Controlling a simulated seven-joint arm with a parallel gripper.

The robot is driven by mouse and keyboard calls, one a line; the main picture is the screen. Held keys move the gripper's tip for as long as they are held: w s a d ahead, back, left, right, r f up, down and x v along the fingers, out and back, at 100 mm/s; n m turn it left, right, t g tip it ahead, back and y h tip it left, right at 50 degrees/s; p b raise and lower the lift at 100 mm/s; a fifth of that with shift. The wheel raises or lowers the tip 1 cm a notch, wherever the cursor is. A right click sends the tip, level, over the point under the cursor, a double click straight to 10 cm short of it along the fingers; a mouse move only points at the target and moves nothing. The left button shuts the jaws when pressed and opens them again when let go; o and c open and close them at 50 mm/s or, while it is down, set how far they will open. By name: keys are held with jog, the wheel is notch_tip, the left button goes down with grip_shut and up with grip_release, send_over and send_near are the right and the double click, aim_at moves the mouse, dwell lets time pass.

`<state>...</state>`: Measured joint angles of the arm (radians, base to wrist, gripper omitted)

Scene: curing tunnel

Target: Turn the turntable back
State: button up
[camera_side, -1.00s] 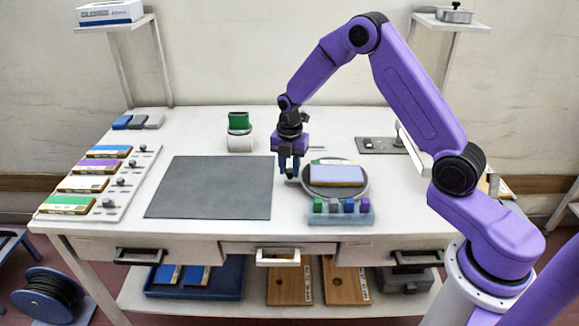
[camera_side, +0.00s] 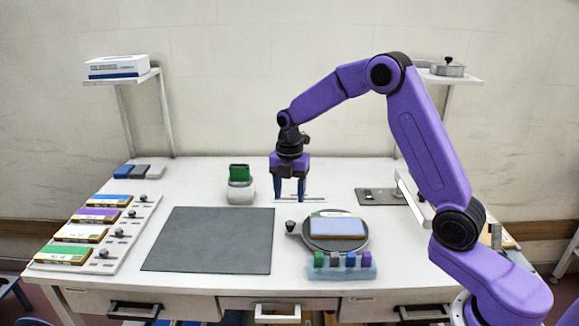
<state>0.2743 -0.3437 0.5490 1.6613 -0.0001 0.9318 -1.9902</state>
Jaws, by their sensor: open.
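The turntable (camera_side: 361,243) is a dark round disc on the white table, right of the grey mat. A block with a pale lilac top (camera_side: 337,227) lies on it. A small dark knob (camera_side: 290,226) stands at the turntable's left side. My gripper (camera_side: 290,199) points down behind and above the knob, apart from the turntable. Its two blue fingers are spread with nothing between them.
A rack of coloured blocks (camera_side: 342,272) stands right in front of the turntable. A grey mat (camera_side: 208,240) lies to the left. A white holder with a green block (camera_side: 240,187) stands behind the mat. A dark plate (camera_side: 378,197) lies at the back right.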

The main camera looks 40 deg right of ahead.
notch_tip(320, 180, up, 8)
jog(key=shift+a, duration=0.1)
dwell(0.4)
jog(key=s+a+m, duration=0.2)
jog(key=s+a, duration=0.3)
jog(key=s, duration=0.3)
jog(key=s+a+m, duration=0.3)
jog(key=s+a, duration=0.1)
jog(key=s, duration=0.3)
jog(key=s+d+f+m, duration=0.1)
jog(key=s+m, duration=0.2)
jog(key=s, duration=0.8)
jog(key=s+d+f+m, duration=0.1)
jog(key=s+d+m, duration=0.1)
jog(key=s, duration=0.9)
jog(key=shift+f+m, duration=0.3)
jog(key=shift+m, duration=0.2)
